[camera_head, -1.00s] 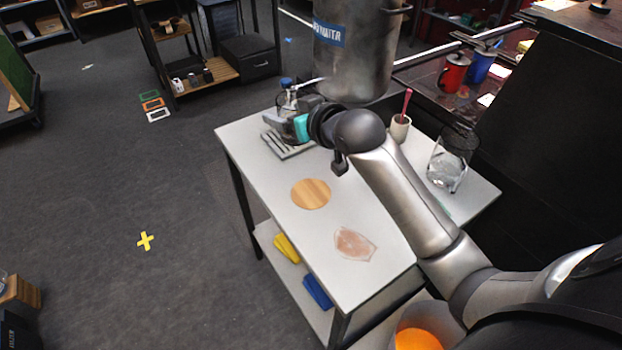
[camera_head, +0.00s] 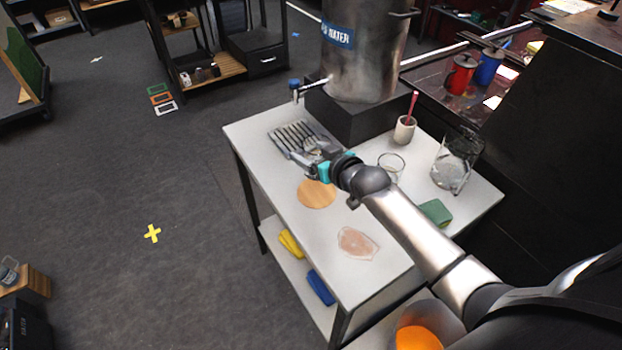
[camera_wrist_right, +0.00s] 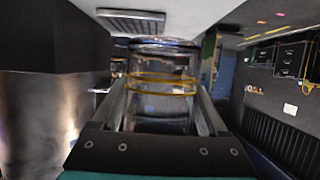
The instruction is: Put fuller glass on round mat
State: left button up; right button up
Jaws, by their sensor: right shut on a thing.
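My right gripper (camera_head: 318,157) is shut on a clear glass (camera_head: 311,146), between the round mat and the slatted rack in the head view. In the right wrist view the held glass (camera_wrist_right: 160,90) stands between the two fingers, with yellow lines around it; its fill level is hard to tell. The round wooden mat (camera_head: 316,194) lies bare on the white table, just below the gripper in the picture. Another clear glass (camera_head: 391,164) stands on the table right of my wrist; its content is unclear. My left gripper is out of view.
A slatted rack (camera_head: 290,138) lies under the tap of a steel water tank (camera_head: 365,60). A pitcher (camera_head: 453,170), a cup with a pink stick (camera_head: 405,130), a green sponge (camera_head: 436,212) and a pinkish patch (camera_head: 357,243) are on the white table (camera_head: 330,265).

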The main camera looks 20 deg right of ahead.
aim_at(311, 185)
notch_tip(311, 185, down, 3)
jog(key=shift+w+f+b, duration=0.1)
jog(key=shift+f+b, duration=0.1)
jog(key=shift+b, duration=0.2)
jog(key=shift+f+b, duration=0.75)
jog(key=shift+f, duration=1.35)
jog(key=shift+f, duration=0.25)
jog(key=o, duration=1.5)
jog(key=shift+r, duration=0.1)
jog(key=shift+r, duration=0.2)
jog(key=p+v, duration=0.3)
jog(key=v, duration=0.9)
jog(key=shift+f+p, duration=0.2)
jog(key=shift+p, duration=0.1)
